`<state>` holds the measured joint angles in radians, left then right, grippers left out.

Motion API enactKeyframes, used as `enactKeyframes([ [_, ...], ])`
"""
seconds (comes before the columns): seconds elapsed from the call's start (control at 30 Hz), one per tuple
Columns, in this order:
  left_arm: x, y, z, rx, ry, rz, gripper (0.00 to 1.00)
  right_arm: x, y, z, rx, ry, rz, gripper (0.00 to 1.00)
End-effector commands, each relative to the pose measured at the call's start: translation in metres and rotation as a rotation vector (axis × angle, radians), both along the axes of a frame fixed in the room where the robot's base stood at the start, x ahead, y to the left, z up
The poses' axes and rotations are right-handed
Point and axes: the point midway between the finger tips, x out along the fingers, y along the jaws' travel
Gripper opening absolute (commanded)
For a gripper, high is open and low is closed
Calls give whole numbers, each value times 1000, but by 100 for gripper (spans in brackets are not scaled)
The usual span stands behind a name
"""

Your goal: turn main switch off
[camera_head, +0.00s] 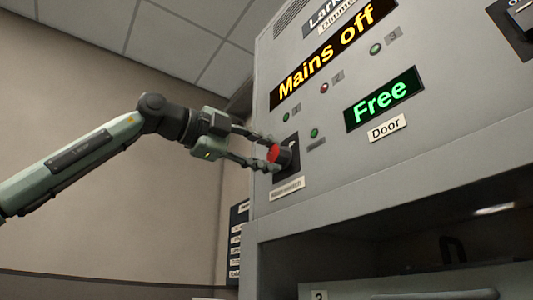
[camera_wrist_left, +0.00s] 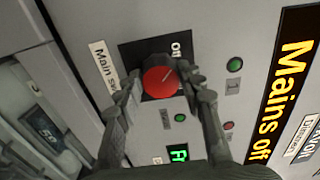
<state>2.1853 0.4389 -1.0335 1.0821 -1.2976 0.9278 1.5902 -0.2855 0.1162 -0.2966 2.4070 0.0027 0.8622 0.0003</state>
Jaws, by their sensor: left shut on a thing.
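The main switch is a knob with a red face and black sides (camera_head: 280,155) on a dark plate on the grey cabinet front. It also shows in the left wrist view (camera_wrist_left: 160,82), with the word "off" on the plate beside it. My left gripper (camera_head: 274,152) comes in from the left, with one finger on each side of the knob, shut on it. The fingers hide parts of the knob and plate. The yellow display (camera_head: 318,68) above reads "Mains off". My right gripper is not in view.
A green display reading "Free" (camera_head: 384,98) sits over a "Door" label (camera_head: 387,128). Several small green and red lamps dot the panel near the switch. Below is a dark open recess (camera_head: 400,255) with a handle.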

Motion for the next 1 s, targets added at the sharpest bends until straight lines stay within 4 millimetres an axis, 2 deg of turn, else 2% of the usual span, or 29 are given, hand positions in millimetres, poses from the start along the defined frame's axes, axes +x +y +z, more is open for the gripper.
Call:
enactKeyframes([
  [0.1,0,0,0,0,2,-1,9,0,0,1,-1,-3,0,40],
  [0.13,0,0,0,0,2,-1,39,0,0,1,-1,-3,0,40],
  [0.3,0,0,0,-1,1,-1,59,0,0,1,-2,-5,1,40],
  [0.67,-3,5,0,0,-1,0,59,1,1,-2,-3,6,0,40],
  [0.77,-10,16,1,-2,-2,1,59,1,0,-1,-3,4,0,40],
  [1.0,-40,57,0,-1,-2,1,59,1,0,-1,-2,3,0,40],
])
